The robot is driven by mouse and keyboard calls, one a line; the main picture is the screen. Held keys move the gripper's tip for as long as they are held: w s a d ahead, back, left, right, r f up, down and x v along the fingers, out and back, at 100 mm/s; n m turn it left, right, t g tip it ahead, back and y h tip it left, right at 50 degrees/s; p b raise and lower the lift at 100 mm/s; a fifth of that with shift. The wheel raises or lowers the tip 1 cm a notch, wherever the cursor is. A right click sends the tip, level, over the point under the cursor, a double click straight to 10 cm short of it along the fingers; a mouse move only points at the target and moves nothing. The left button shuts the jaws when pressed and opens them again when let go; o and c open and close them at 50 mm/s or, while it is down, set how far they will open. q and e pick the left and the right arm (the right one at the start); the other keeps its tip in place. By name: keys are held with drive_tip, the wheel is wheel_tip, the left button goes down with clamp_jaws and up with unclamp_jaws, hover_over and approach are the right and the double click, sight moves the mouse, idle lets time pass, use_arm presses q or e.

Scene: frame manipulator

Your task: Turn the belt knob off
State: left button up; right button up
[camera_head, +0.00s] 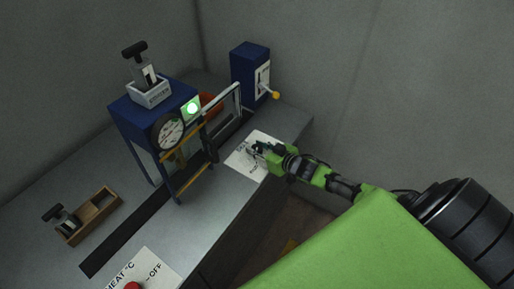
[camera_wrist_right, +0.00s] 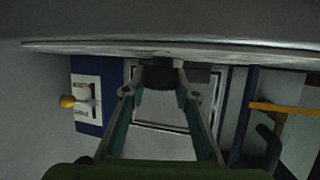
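The white belt panel (camera_head: 241,163) lies on the bench near its front right edge, with printing partly covered by my gripper. My right gripper (camera_head: 257,149) is over this panel and hides its middle in the head view. In the right wrist view, a dark knob-like part (camera_wrist_right: 161,75) sits between the ends of the two fingers of my right gripper (camera_wrist_right: 160,92). The fingers stand apart on either side of it; whether they press on it cannot be made out. The knob's setting is not readable. My left gripper is not in view.
A blue frame machine (camera_head: 125,118) with a dial and green light stands over the dark belt (camera_head: 139,222). A blue box (camera_head: 248,65) with a yellow-tipped lever stands behind. A wooden tray (camera_head: 103,208) is at left, and a heat panel (camera_head: 160,266) with a red knob in front.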

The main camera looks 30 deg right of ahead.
drive_tip(key=shift+d+f+n+y+b, duration=0.15)
drive_tip(key=shift+n+y+b, duration=0.65)
drive_tip(key=shift+b, duration=0.3)
drive_tip(key=n+g+y+b, duration=0.3)
drive_tip(key=n+y+b, duration=0.1)
drive_tip(key=b, duration=0.4)
drive_tip(key=n+g+y+b, duration=0.4)
drive_tip(key=n+b, duration=0.1)
drive_tip(key=b, duration=0.3)
drive_tip(key=shift+f+y+b, duration=0.15)
drive_tip(key=shift+y+b, duration=0.15)
drive_tip(key=shift+y, duration=0.1)
drive_tip(key=shift+r+n+g+y+b, duration=0.3)
drive_tip(key=shift+n+g+b, duration=0.3)
drive_tip(key=shift+b, duration=0.45)
drive_tip(key=o, duration=1.1)
